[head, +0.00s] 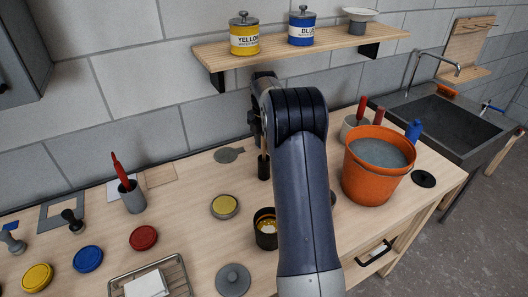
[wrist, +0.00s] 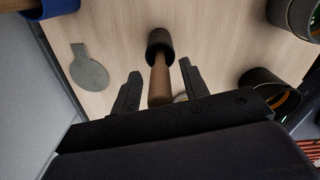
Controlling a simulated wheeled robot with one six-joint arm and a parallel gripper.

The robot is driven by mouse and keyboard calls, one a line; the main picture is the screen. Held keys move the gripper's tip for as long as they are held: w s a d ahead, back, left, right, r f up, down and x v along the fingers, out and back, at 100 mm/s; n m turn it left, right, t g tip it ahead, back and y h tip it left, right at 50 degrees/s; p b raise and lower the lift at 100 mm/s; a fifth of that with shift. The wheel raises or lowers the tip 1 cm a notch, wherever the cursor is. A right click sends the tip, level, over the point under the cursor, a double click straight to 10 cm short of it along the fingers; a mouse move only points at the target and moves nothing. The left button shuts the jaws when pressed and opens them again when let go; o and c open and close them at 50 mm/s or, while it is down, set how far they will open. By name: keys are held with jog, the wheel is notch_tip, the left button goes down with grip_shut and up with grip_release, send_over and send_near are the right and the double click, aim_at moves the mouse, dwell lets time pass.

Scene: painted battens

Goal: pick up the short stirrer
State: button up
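A short upright wooden stick (wrist: 159,82) with a dark cylindrical lower end (wrist: 160,42) stands on the bench; I take it to be the short stirrer. Whether the dark part is its head or a holder, I cannot tell. In the head view the dark lower part (head: 264,168) shows just left of my arm. My gripper (wrist: 160,70) is open, with one finger on each side of the stick in the wrist view. The fingers appear apart from it, and nothing is held. In the head view my arm hides most of the gripper.
A grey round-ended flat piece (head: 229,155) lies behind left. An orange bucket (head: 376,168) stands to the right. A wall shelf (head: 340,42) with tins hangs above.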

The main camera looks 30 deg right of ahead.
grip_shut()
jog(key=shift+r, duration=0.1)
dwell(0.3)
